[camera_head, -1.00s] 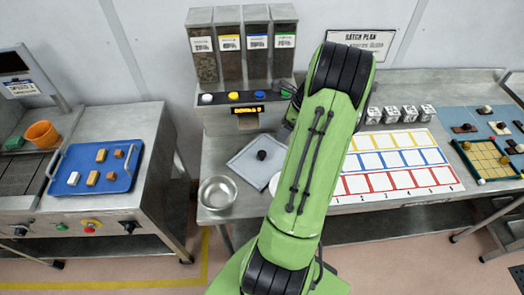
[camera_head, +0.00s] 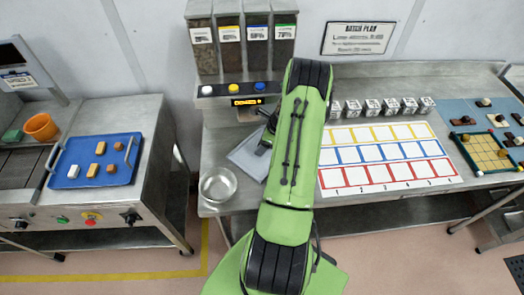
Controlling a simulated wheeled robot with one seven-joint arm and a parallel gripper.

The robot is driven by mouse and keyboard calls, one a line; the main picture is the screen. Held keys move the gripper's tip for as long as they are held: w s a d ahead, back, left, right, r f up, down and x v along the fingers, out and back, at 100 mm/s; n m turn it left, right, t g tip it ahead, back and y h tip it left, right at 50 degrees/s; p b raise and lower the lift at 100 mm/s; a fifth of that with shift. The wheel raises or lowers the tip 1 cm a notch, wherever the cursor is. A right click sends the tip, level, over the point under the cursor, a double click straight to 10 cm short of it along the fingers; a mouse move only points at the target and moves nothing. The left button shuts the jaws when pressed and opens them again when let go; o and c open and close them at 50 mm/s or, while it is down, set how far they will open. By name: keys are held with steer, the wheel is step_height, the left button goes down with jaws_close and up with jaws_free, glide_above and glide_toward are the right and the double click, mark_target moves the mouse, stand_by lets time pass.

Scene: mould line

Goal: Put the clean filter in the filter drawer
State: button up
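My gripper (camera_head: 265,138) shows as a dark shape at the left edge of my green arm, in front of the dispenser and over a grey square tray-like piece (camera_head: 243,160) on the bench. My arm hides most of the gripper, so its fingers and anything between them cannot be made out. I cannot pick out a clean filter or a filter drawer for certain. The dispenser (camera_head: 240,92) has clear bins, coloured buttons and a lit display; my arm covers its right side.
A metal bowl (camera_head: 218,185) stands at the bench's front left. A blue tray (camera_head: 72,174) with small blocks lies on the left machine. Right of my arm are a coloured grid sheet (camera_head: 385,158), several labelled cubes (camera_head: 385,107) and a yellow board (camera_head: 488,152).

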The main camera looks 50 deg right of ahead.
jaws_close()
steer(key=shift+r, duration=0.1)
stand_by(0.3)
